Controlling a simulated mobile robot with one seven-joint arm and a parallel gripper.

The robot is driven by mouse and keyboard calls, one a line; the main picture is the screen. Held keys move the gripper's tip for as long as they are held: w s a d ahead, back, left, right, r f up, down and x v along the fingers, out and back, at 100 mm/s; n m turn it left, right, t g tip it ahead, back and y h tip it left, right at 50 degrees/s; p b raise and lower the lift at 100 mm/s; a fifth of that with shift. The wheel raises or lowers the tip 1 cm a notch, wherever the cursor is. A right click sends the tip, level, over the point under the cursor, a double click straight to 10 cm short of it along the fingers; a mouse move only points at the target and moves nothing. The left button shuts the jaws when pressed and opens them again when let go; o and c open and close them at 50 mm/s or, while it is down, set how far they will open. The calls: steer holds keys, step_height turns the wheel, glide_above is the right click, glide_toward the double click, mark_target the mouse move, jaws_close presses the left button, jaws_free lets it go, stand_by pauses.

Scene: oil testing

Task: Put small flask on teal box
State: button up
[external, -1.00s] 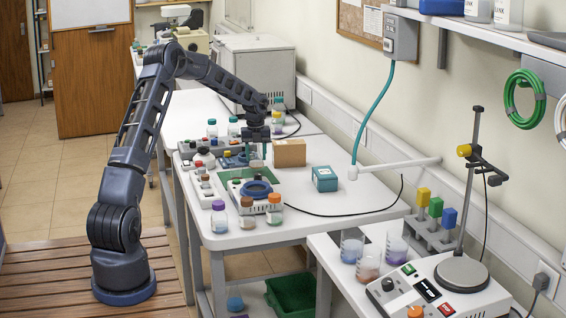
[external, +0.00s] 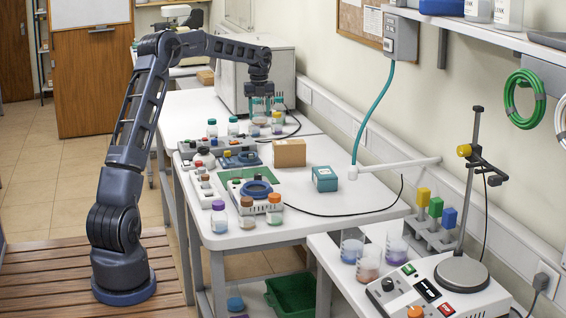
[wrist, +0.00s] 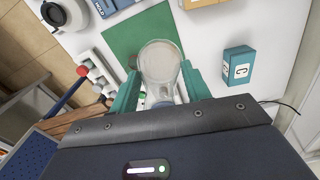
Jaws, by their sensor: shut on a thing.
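My gripper (external: 262,104) is shut on a small clear flask (wrist: 160,62) with greyish contents, held between its teal fingers in the wrist view. In the external view the flask (external: 259,119) hangs in the air above the back part of the white table, partly hidden by the fingers. The teal box (external: 325,179) sits on the table to the right, lower and nearer the camera than my gripper. It also shows in the wrist view (wrist: 238,62), to the right of the flask, apart from it, with a white label marked C. The top of the box looks bare.
A brown box (external: 289,153) stands left of the teal box. A green mat (wrist: 140,40) lies below the flask in the wrist view. Several capped jars (external: 247,207) line the front table edge. A teal hose and white pipe (external: 400,164) run behind the teal box.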

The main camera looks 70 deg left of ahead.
steer(key=w+d+r, duration=0.3)
steer(key=w+d, duration=0.6)
steer(key=w, duration=0.2)
step_height(320, 180, up, 2)
glide_above(325, 172)
steer(key=shift+a+r, duration=0.1)
step_height(325, 172, down, 20)
steer(key=shift+r, duration=0.15)
steer(key=o, duration=1)
